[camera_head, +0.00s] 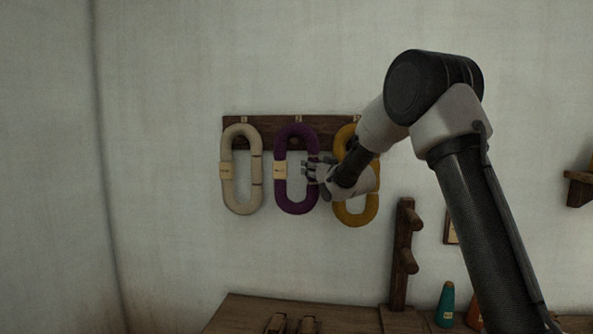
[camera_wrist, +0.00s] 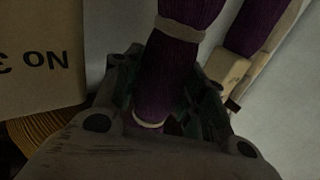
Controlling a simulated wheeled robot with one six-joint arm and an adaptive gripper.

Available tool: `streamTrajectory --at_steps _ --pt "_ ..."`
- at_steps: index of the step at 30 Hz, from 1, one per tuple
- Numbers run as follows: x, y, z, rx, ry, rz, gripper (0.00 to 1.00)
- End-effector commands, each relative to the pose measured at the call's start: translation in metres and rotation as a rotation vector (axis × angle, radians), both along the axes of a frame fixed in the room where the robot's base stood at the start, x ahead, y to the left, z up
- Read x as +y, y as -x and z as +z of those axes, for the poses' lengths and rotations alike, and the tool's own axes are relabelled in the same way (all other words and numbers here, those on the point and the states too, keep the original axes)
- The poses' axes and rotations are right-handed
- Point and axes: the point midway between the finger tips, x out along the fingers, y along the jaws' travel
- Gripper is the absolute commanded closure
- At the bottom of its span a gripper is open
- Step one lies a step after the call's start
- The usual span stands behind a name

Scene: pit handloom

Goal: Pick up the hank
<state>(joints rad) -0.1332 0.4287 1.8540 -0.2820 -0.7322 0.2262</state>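Three hanks hang side by side on a dark wooden wall rack. The purple hank (camera_head: 295,205) is in the middle, with a pale label on its left strand. My gripper (camera_head: 311,171) is at its right strand, partly hiding it. In the wrist view the purple strand (camera_wrist: 172,65), with a pale tie around it, runs between the fingers of my gripper (camera_wrist: 168,100). The fingers lie close along both sides of the strand. Whether they press on it cannot be made out. The purple hank still hangs in line with the cream one.
The cream hank (camera_head: 241,200) hangs to the left; the mustard hank (camera_head: 355,213) hangs close on the right, partly behind my arm. Its ribbed edge (camera_wrist: 45,130) and a lettered tag (camera_wrist: 42,60) show in the wrist view. Below are a wooden bench (camera_head: 240,313) and a pegged post (camera_head: 402,250).

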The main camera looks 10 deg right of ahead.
Motion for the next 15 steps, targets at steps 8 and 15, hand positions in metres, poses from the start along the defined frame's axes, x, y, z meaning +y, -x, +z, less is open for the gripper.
streamTrajectory --at_steps 8,15 --pt "0.000 0.000 0.001 -0.001 0.000 0.000 0.87" --pt "0.001 0.004 0.012 -0.002 0.000 0.000 0.87"
